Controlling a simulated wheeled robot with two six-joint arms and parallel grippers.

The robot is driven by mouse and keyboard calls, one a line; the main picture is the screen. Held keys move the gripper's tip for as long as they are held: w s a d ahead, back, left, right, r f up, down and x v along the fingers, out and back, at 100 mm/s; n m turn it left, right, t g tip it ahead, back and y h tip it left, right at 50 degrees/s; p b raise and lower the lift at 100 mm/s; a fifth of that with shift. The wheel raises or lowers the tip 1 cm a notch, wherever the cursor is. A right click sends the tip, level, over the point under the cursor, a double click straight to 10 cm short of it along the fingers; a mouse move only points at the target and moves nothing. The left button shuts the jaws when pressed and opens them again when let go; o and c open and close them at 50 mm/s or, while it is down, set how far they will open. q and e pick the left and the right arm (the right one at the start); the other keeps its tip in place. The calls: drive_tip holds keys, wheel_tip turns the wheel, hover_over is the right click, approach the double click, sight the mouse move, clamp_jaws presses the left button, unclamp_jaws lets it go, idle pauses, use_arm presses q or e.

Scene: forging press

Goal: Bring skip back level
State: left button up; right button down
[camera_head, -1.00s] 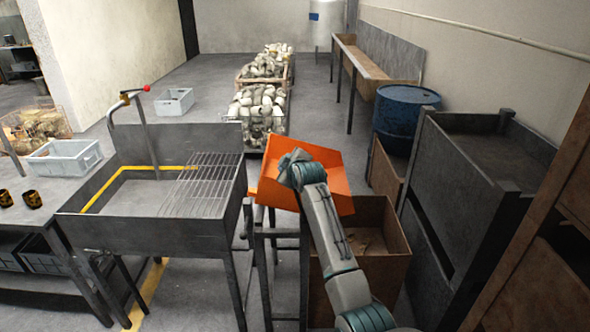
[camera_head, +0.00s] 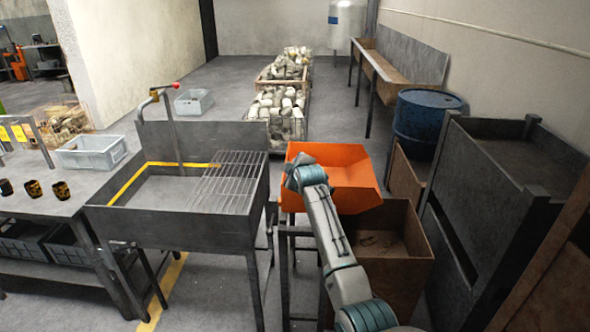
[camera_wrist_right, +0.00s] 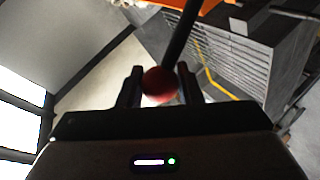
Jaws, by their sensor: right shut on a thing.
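The orange skip (camera_head: 340,168) sits on a dark stand in the middle of the head view, above a brown bin. It looks close to level, with its right lip slightly lower; its exact tilt is hard to tell. My right gripper (camera_head: 304,174) is at its left side and hides part of it. In the right wrist view, my right gripper (camera_wrist_right: 158,80) is shut on a red ball knob (camera_wrist_right: 159,85) at the end of a dark lever rod (camera_wrist_right: 180,38). Part of the orange skip (camera_wrist_right: 190,5) shows at the top there. My left gripper is not in view.
A grey sink bench (camera_head: 170,222) with a wire rack stands left of the skip. The brown bin (camera_head: 400,275) is below right. A blue drum (camera_head: 425,125) and dark crates (camera_head: 490,215) stand at the right. Free floor lies behind the sink.

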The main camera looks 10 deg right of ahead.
drive_tip(key=c, duration=1.1)
unclamp_jaws()
drive_tip(key=shift+a+f, duration=0.35)
drive_tip(key=shift+f, duration=0.05)
drive_tip(key=shift+o, duration=0.3)
drive_tip(key=shift+w+a, duration=0.15)
drive_tip(key=shift+a, duration=0.05)
drive_tip(key=shift+d+r, duration=0.1)
drive_tip(key=shift+s+d+r, duration=0.1)
drive_tip(key=shift+s+d, duration=0.05)
drive_tip(key=shift+s, duration=0.35)
drive_tip(key=b+v, duration=0.3)
drive_tip(key=v, duration=0.6)
drive_tip(key=shift+s+a+r, duration=0.2)
drive_tip(key=shift+s+r, duration=0.05)
drive_tip(key=shift+s, duration=0.1)
